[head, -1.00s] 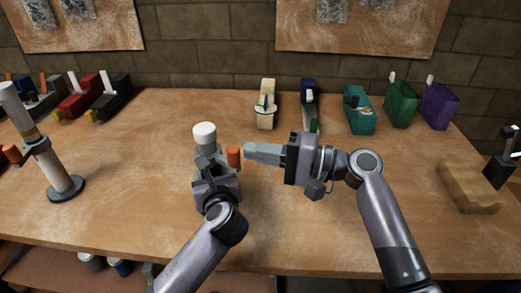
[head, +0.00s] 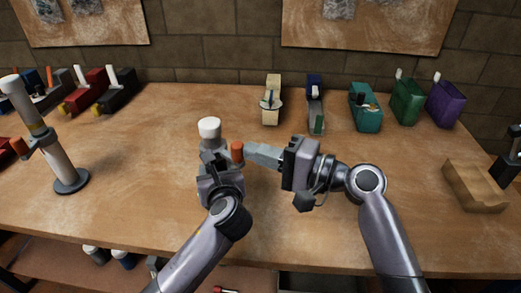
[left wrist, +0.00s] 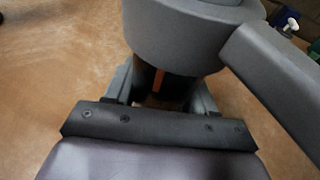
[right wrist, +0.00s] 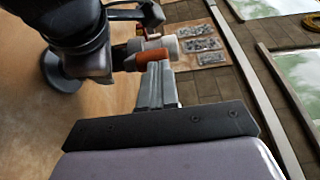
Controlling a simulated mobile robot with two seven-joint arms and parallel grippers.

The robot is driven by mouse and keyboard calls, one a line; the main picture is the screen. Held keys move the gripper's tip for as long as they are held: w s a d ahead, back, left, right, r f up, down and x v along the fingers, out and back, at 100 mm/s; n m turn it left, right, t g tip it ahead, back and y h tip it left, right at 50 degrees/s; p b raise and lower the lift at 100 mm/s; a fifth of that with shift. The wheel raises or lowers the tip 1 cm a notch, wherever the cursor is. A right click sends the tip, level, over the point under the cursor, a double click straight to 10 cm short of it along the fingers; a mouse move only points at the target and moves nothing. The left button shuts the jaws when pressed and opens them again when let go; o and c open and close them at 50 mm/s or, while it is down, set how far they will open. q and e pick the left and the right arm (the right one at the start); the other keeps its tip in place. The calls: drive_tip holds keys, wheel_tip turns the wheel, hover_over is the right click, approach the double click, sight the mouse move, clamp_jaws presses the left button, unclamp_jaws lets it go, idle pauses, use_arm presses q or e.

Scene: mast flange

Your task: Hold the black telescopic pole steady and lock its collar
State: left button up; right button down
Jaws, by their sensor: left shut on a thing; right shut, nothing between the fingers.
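The telescopic pole stands in front of my left arm; its white top (head: 209,128) and orange collar lever (head: 237,152) show in the head view. My left gripper (head: 214,160) is shut around the pole below the collar. In the left wrist view, the grey collar (left wrist: 190,30) sits above a dark shaft with an orange stripe (left wrist: 158,82) between the fingers. My right gripper (head: 252,154) is shut and empty, its fingertips at the orange lever. In the right wrist view, the lever (right wrist: 150,57) is right at the fingertips; whether they touch is unclear. Much of the shaft is hidden.
Another pole (head: 50,150) with an orange lever stands at the left on a round dark base. Several coloured clamp-like items line the back, including a teal one (head: 366,108). A wooden block (head: 472,185) lies at the right. The table's middle back is clear.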

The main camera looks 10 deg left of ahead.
drive_tip(key=shift+m+t+h, duration=0.3)
drive_tip(key=shift+m+t, duration=0.3)
drive_tip(key=shift+t, duration=0.3)
drive_tip(key=shift+s+a+r, duration=0.1)
drive_tip(key=shift+s+a, duration=0.7)
drive_tip(key=shift+s, duration=0.25)
drive_tip(key=shift+s+a, duration=0.75)
drive_tip(key=shift+s, duration=0.25)
use_arm(q)
drive_tip(key=shift+d, duration=0.1)
use_arm(e)
drive_tip(key=shift+s+a, duration=0.3)
drive_tip(key=shift+s, duration=0.05)
use_arm(q)
drive_tip(key=shift+d, duration=0.15)
use_arm(e)
drive_tip(key=shift+a, duration=0.1)
use_arm(q)
drive_tip(key=shift+a, duration=0.25)
use_arm(e)
approach(238, 166)
drive_tip(key=s+d+r, duration=0.4)
drive_tip(key=s, duration=0.1)
use_arm(q)
drive_tip(key=o, duration=1.5)
use_arm(e)
drive_tip(key=shift+a+f, duration=0.1)
drive_tip(key=shift+f, duration=0.05)
